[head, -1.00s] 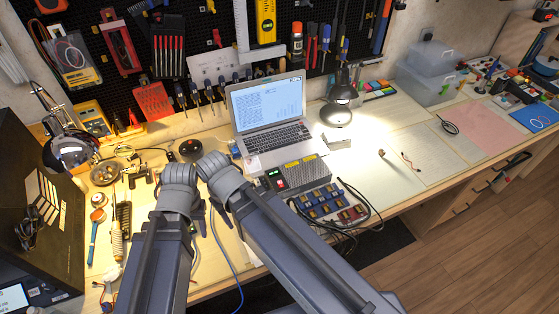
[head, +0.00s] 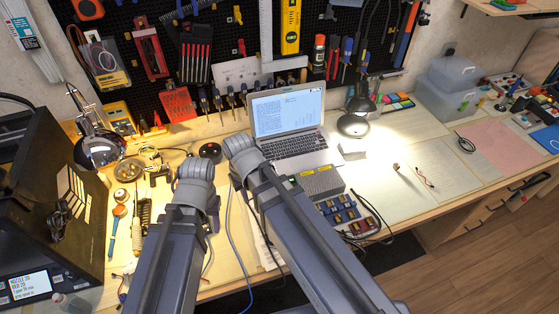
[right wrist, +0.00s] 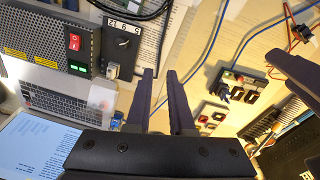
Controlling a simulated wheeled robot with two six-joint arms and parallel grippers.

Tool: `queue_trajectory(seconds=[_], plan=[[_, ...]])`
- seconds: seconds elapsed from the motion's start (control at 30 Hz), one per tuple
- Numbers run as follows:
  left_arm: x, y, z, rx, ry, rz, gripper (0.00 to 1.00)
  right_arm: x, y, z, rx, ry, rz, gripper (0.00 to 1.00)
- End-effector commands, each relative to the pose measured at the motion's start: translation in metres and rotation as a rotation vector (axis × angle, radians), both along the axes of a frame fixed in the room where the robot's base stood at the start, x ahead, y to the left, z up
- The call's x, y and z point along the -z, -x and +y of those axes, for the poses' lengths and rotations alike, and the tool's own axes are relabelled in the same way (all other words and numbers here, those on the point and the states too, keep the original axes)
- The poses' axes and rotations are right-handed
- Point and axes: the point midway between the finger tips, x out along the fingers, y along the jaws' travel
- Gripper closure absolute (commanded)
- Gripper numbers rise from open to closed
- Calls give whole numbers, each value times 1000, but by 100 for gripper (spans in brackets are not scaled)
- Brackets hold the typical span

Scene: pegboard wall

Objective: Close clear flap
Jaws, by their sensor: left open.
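No clear flap can be made out with certainty in either view. A black machine (head: 35,215) with a small lit screen (head: 25,285) stands at the far left of the bench. My left gripper (head: 213,216) is over the middle of the bench, mostly hidden behind its own arm. A dark finger (right wrist: 292,72), apparently of it, shows at the right of the right wrist view. My right gripper (right wrist: 160,74) has its two fingers apart with nothing between them. In the head view its fingers are hidden behind its wrist.
A laptop (head: 290,118) stands open behind a grey power box (head: 318,180) with a red switch (right wrist: 75,42). A lamp (head: 98,148), tools and cables crowd the left bench. Clear storage boxes (head: 450,90) stand at the back right. The front right bench is mostly free.

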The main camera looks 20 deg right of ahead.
Motion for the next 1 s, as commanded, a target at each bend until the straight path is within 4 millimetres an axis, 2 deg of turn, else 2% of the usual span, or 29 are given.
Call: queue_trajectory(seconds=[0.03,0.1,0.17,0.23,0.3,0.4,0.53,0.77,1.0], plan=[[-34,0,0,0,0,0,52,-34,-32,-9,36,-16,-30,86],[-54,0,0,1,0,0,52,-55,-62,-22,75,-40,-75,94],[-68,0,0,1,0,0,52,-71,-86,-34,106,-55,-110,100],[-83,0,0,1,0,0,52,-86,-109,-48,138,-71,-148,100],[-93,0,0,1,0,0,52,-98,-128,-60,164,-83,-179,100],[-102,0,0,1,0,0,52,-108,-145,-73,189,-93,-210,100],[-104,0,0,2,0,0,52,-112,-153,-80,204,-99,-227,100],[-100,0,0,1,0,0,52,-108,-153,-80,204,-99,-229,100],[-83,0,0,1,0,0,52,-91,-157,-80,204,-99,-228,100]])
